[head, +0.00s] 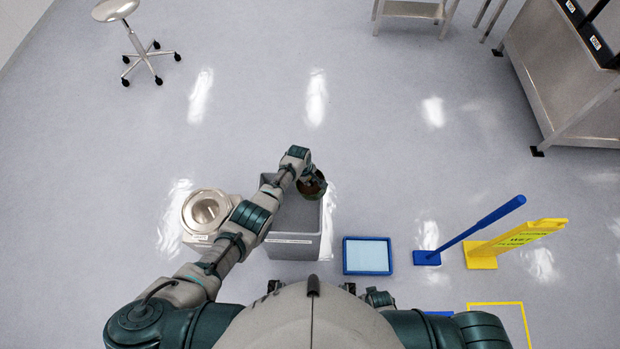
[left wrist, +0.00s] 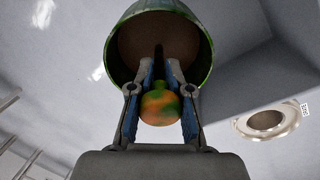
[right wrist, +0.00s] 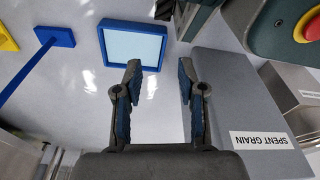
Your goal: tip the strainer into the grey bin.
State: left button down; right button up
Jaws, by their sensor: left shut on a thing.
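The strainer (head: 312,187) is a green and brown bowl held at the far right corner of the grey bin (head: 296,215). In the left wrist view the strainer (left wrist: 122,50) shows a green rim and a brown inside, with a mottled orange-green knob (left wrist: 160,108) between the fingers. My left gripper (left wrist: 160,85) is shut on the strainer; its fingers are hard to make out in the head view. My right gripper (right wrist: 160,85) is open and empty beside the bin (right wrist: 235,110), which is labelled SPENT GRAIN. The bin's floor is partly hidden by my left arm.
A steel vessel with a round opening (head: 207,210) stands left of the bin. A blue-framed tray (head: 367,256) lies to its right, then a blue long-handled tool (head: 480,222) and a yellow wet-floor sign (head: 515,241). The floor beyond the bin is clear up to a stool (head: 117,10).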

pick_arm(q)
jog(key=shift+s+a+p, duration=0.2)
jog(key=shift+a+p, duration=0.15)
jog(key=shift+p, duration=0.35)
jog(key=shift+s+a+f+t+h+p, duration=0.15)
jog(key=shift+s+a+t+h+p, duration=0.15)
jog(key=shift+a+t+h+p, duration=0.35)
jog(key=shift+s+a+f+h+p, duration=0.25)
jog(key=shift+s+a+h+p, duration=0.1)
jog(key=shift+p, duration=0.2)
jog(key=shift+s+a+f, duration=0.15)
jog(key=shift+s+a, duration=0.05)
jog(key=shift+a, duration=0.1)
jog(key=shift+s+a+f+t+h+b, duration=0.2)
jog(key=shift+s+a+t+h, duration=0.25)
jog(key=shift+a+h, duration=0.2)
jog(key=shift+s+a+f+t+h+b, duration=0.1)
jog(key=shift+s+a+t+h+b, duration=0.15)
jog(key=shift+a+t+h, duration=0.3)
jog(key=shift+s+a+f+t+h+b, duration=0.15)
jog(key=shift+s+a+t+h, duration=0.25)
jog(key=shift+a+h, duration=0.35)
pick_arm(e)
jog(key=s+d+f, duration=0.1)
jog(key=s+f, duration=0.3)
jog(key=s, duration=0.2)
jog(key=shift+s+d+f, duration=0.3)
jog(key=shift+s+d, duration=0.1)
